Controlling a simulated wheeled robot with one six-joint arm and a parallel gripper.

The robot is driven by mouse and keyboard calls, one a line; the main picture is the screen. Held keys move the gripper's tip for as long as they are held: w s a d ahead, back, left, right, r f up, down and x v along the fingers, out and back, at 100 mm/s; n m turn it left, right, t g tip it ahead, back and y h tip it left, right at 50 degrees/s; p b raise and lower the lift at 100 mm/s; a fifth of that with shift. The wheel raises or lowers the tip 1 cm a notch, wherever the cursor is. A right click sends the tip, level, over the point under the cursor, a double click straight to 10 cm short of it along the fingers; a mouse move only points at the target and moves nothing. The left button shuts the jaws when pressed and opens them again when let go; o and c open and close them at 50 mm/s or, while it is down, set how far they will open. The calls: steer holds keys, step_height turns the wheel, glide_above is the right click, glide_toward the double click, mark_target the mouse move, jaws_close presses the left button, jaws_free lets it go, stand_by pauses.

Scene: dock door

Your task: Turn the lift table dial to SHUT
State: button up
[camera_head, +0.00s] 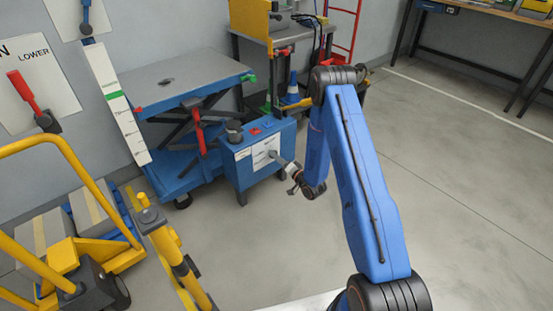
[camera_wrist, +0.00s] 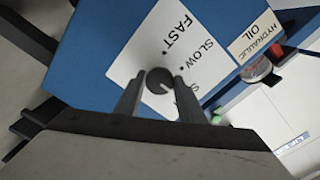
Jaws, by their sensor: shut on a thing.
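The dial (camera_wrist: 159,78) is a dark round knob on a white label plate (camera_wrist: 150,50) of a blue control box. The plate reads FAST, SLOW and a third word starting with S, mostly hidden by a finger. A pale line on the dial points to the lower right, roughly towards that third word. My gripper (camera_wrist: 160,90) is shut on the dial, one finger on each side. In the head view my gripper (camera_head: 279,160) reaches the label side of the blue box (camera_head: 235,171); the dial is hidden there.
The lift table (camera_head: 185,80) stands behind the box, with a dark knob (camera_head: 234,128) and red button (camera_head: 255,131) on the box top. A yellow post (camera_head: 170,250) and pallet truck (camera_head: 75,255) stand at left. Floor at right is clear. The wrist view shows a HYDRAULIC OIL label (camera_wrist: 257,32).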

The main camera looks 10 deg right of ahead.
steer(key=shift+m, duration=0.3)
stand_by(0.4)
steer(key=o, duration=1)
steer(key=shift+o, duration=0.2)
steer(key=shift+s, duration=0.1)
steer(key=v, duration=1.7)
steer(key=shift+s, duration=0.2)
steer(key=shift+w, duration=0.1)
